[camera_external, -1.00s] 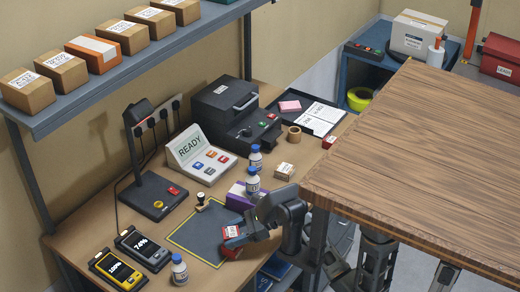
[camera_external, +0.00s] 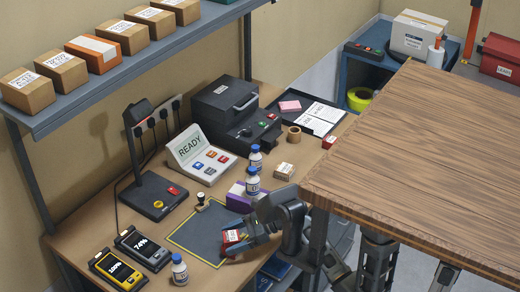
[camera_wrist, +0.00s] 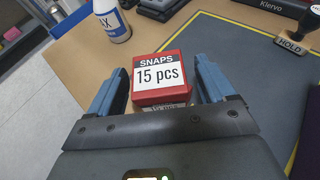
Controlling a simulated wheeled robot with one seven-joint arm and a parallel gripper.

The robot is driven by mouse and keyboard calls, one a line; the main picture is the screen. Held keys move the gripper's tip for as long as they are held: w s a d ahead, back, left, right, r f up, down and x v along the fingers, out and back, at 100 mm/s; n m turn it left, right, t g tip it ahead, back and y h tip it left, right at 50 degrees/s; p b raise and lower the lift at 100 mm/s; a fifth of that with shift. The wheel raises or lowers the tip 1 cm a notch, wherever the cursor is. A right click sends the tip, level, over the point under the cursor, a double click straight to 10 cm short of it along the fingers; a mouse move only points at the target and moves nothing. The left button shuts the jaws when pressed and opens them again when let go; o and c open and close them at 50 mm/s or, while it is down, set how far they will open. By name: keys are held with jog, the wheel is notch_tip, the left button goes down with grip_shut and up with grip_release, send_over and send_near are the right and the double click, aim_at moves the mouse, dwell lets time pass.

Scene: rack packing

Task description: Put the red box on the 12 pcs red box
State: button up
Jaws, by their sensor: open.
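A red box (camera_wrist: 160,68) with a white label "SNAPS 15 pcs" is in the middle of the wrist view. It also shows in the external view (camera_external: 232,236), at the front edge of the dark mat (camera_external: 203,228). A strip of another label (camera_wrist: 165,105) shows just below it, mostly hidden by my gripper's body; its text cannot be read fully. My gripper (camera_wrist: 164,75) is open, with one blue finger on each side of the red box. In the external view my gripper (camera_external: 240,236) is low at the box. I cannot make out a "12 pcs" label.
A white bottle (camera_wrist: 112,20) stands close left of the box in the wrist view. A hold stamp (camera_wrist: 298,36) stands at the right. Bottles (camera_external: 252,180) and a purple box (camera_external: 238,197) stand behind my gripper. A wooden table (camera_external: 430,150) is close on the right.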

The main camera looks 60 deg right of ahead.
jog(key=shift+r, duration=0.1)
jog(key=shift+s+d+r, duration=0.15)
jog(key=shift+s+d, duration=0.05)
jog(key=shift+d, duration=0.05)
jog(key=v, duration=1.1)
